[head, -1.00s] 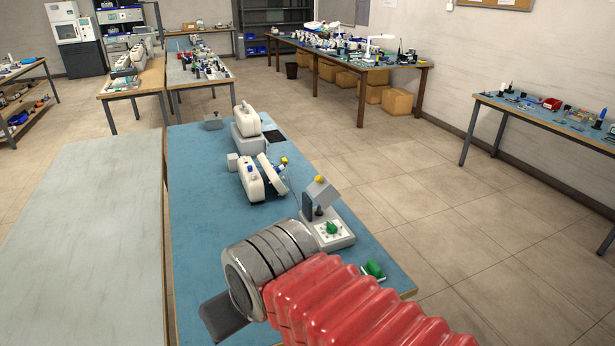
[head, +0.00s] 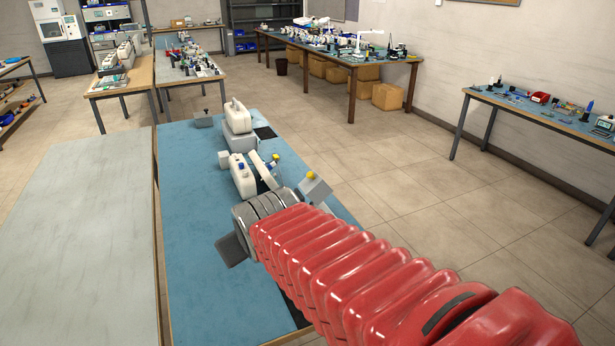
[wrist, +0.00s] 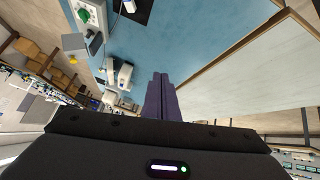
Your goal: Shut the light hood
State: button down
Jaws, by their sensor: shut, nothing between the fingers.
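A tilted grey hood (head: 316,189) with a yellow knob stands raised at the right edge of the blue-topped bench, beyond my arm. I take it for the light hood. In the head view my red arm hides its base. In the wrist view the hood (wrist: 73,42) is at the left, with its pale base (wrist: 98,14) and green knob beside it. My gripper (wrist: 161,78) is shut and empty above the blue surface, apart from the hood.
A white device (head: 242,176) with a tilted arm-like part stands beyond my wrist. Another white device (head: 237,117) is behind it. The left part of the blue bench (head: 195,230) is clear. A bare pale table (head: 90,240) adjoins it on the left.

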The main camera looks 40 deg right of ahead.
jog(key=w+d+f+n+t+h, duration=0.1)
jog(key=w+d, duration=0.3)
jog(key=d, duration=0.5)
jog(key=w+d+f+n+t+h, duration=0.1)
jog(key=w+d+t, duration=0.2)
jog(key=d, duration=0.6)
jog(key=w+d+f+t+h, duration=0.1)
jog(key=w+d+t+h, duration=0.1)
jog(key=w+d, duration=0.3)
jog(key=d, duration=0.4)
jog(key=shift+d+n, duration=0.3)
jog(key=shift+n, duration=0.1)
jog(key=shift+w+f, duration=0.1)
jog(key=shift+f, duration=0.05)
send_over(309, 191)
jog(key=a, duration=0.1)
notch_tip(309, 191, down, 4)
jog(key=shift+w+r, duration=0.1)
jog(key=shift+r, duration=0.05)
jog(key=shift+d+f, duration=0.5)
jog(key=shift+f, duration=0.2)
